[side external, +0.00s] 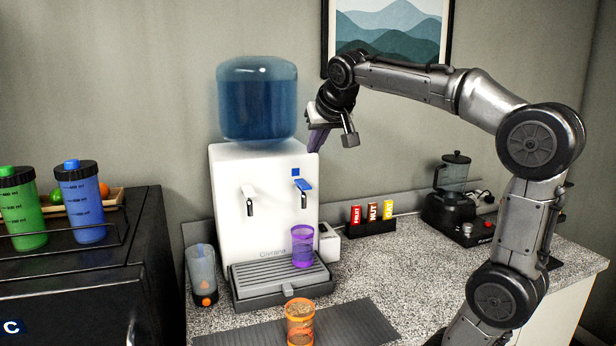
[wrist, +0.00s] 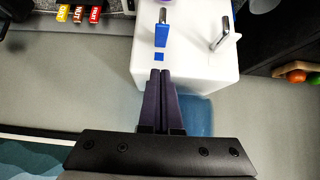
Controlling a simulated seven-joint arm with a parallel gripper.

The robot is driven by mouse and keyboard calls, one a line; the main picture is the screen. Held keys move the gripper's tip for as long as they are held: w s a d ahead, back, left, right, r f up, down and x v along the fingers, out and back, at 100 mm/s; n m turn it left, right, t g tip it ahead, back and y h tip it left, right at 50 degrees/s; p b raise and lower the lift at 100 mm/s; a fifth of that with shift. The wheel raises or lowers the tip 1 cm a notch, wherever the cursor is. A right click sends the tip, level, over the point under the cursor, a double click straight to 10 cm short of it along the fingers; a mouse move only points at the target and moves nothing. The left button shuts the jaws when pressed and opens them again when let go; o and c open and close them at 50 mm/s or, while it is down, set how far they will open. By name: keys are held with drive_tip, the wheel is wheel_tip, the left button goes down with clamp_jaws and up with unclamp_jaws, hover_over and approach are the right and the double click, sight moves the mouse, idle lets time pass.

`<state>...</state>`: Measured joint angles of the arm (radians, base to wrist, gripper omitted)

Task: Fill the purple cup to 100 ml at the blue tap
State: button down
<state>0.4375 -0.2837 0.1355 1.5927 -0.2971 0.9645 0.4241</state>
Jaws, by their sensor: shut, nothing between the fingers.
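The purple cup (side external: 302,248) is see-through and stands upright on the drip tray (side external: 283,291) of the white water dispenser (side external: 230,225), below the blue tap (side external: 303,186). The water level in the cup is too small to tell. The blue tap's lever also shows in the wrist view (wrist: 161,35), with a blue square just short of it. My gripper (side external: 313,150) is shut and empty, at the dispenser's top right edge, above the blue tap and apart from it. Its dark purple fingers (wrist: 161,74) lie together, pointing toward the blue square.
A second tap (side external: 249,196) is left of the blue one. An orange cup (side external: 300,322) stands in front of the tray, and a clear bottle (side external: 202,274) at its left. A bar rack (side external: 371,227) and blender (side external: 452,200) stand right. The blue water bottle (side external: 257,100) tops the dispenser.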

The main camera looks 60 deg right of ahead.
hover_over(306, 186)
wheel_tip(306, 186, down, 5)
drive_tip(key=shift+s+a+f, duration=0.15)
drive_tip(key=shift+f, duration=0.45)
drive_tip(key=shift+s+a+f, duration=0.2)
drive_tip(key=shift+f, duration=0.45)
drive_tip(key=shift+s+a+f, duration=0.15)
drive_tip(key=shift+f, duration=0.45)
drive_tip(key=shift+s+a+f, duration=0.1)
drive_tip(key=shift+f, duration=0.65)
drive_tip(key=shift+r, duration=0.85)
